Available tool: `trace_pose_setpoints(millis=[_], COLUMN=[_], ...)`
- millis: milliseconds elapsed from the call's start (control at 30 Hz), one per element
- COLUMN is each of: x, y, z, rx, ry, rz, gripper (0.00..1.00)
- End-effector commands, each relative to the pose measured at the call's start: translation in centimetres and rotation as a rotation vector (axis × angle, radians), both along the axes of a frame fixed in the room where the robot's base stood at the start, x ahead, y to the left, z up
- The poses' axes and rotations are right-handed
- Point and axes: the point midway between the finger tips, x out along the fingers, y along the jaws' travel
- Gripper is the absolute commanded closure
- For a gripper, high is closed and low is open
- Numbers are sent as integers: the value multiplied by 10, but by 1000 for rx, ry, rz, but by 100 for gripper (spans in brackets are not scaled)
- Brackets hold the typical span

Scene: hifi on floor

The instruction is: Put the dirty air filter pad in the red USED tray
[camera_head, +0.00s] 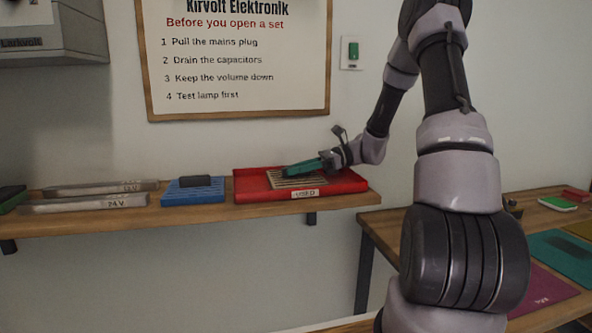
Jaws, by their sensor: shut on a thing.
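The red USED tray (243,190) sits on the wall shelf, its white label at the front. The dirty air filter pad (283,182), a beige striped piece, lies inside the tray within its walls. My gripper (303,168) reaches in from the right, low over the tray, its teal end over the back part of the pad. It is shut on the pad; the exact grip is small and partly hidden. Whether the pad rests fully on the tray floor is hard to tell.
A blue tray (192,197) with a dark block (195,181) stands left of the red tray. A workbench (400,222) with coloured mats is at the right. A framed sign (240,103) hangs above the shelf.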

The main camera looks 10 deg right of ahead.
Motion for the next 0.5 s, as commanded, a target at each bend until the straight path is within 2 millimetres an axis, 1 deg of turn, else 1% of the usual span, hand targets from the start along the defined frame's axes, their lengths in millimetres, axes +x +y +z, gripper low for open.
trace_pose_setpoints(millis=[167, 200, 233, 267, 500], x=[0, 0, 0, 0, 0], y=[0, 0, 0, 0, 0], z=[-2, -2, -2, -2, -2], rx=[1, 0, 0, 0, 0], ry=[1, 0, 0, 0, 0], rz=[0, 0, 0, 0, 0], gripper=[100, 69, 57, 50, 50])
